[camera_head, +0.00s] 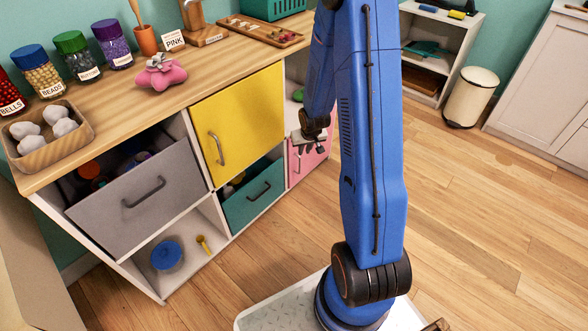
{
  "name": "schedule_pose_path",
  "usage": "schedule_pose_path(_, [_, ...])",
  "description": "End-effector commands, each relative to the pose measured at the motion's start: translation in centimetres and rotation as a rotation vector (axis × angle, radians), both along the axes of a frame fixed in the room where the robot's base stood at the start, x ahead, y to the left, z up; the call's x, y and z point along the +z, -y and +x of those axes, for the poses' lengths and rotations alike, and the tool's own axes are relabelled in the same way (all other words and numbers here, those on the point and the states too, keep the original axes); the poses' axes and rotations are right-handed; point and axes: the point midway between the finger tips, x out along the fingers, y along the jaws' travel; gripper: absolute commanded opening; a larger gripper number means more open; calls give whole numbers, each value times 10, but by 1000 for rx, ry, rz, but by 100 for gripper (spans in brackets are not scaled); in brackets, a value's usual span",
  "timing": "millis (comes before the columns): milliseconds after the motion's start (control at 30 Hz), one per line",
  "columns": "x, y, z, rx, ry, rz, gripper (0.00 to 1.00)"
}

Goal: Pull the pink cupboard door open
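The pink cupboard door (308,166) is at the lower right end of the wooden-topped cabinet (205,75). It looks about flush with the cabinet front, though my blue arm hides its right side. A small grey handle shows faintly near its left edge, just below my gripper. My gripper (304,142) is in front of the upper part of the door, pointing down at it. It is small and dark here, and I cannot tell whether its fingers are open or shut, or whether they touch the handle.
A yellow door (238,120) and a teal drawer (252,196) are left of the pink door. A grey drawer (140,198) stands tilted out at the left. Jars, a pink plush (160,74) and a tray stand on top. The wooden floor (470,220) at right is clear.

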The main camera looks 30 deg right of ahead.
Motion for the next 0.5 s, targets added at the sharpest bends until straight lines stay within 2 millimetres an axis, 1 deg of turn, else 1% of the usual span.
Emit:
schedule_pose_path(233, [-14, 2, 5, -1, -1, 2, 15])
schedule_pose_path(500, [-45, 5, 17, 0, -2, 1, 15])
